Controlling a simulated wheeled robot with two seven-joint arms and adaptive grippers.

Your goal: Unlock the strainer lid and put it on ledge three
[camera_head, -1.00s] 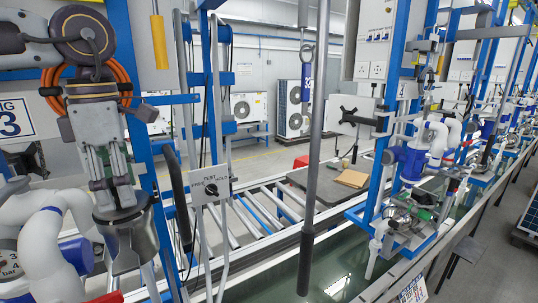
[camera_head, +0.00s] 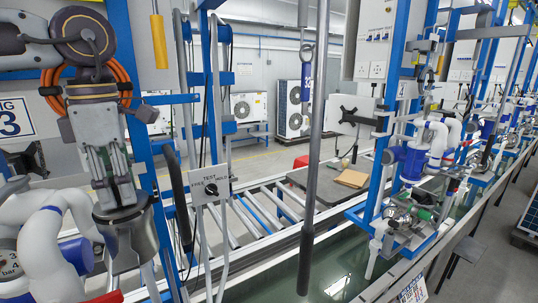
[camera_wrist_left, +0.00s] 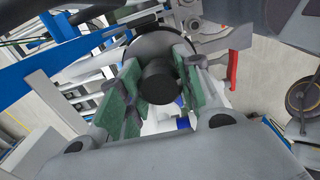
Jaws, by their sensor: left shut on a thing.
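The strainer lid (camera_head: 141,209) is a dark round cap on top of the grey metal strainer body (camera_head: 133,245), at the lower left of the head view. My left gripper (camera_head: 118,196) comes down on it from above and is shut on its knob. In the left wrist view the black knob (camera_wrist_left: 158,82) sits between the green-padded fingers of my left gripper (camera_wrist_left: 155,88), with the dark lid disc (camera_wrist_left: 150,43) behind it. I cannot tell whether the lid is still locked. My right gripper is not in view. I cannot make out which surface is ledge three.
White curved pipes (camera_head: 45,230) stand close left of the strainer. A blue upright (camera_head: 143,150) and a grey TEST/HOLD switch box (camera_head: 209,187) stand close right. A grey vertical pole (camera_head: 313,170) crosses the middle. A sign with a 3 (camera_head: 14,118) hangs at the left.

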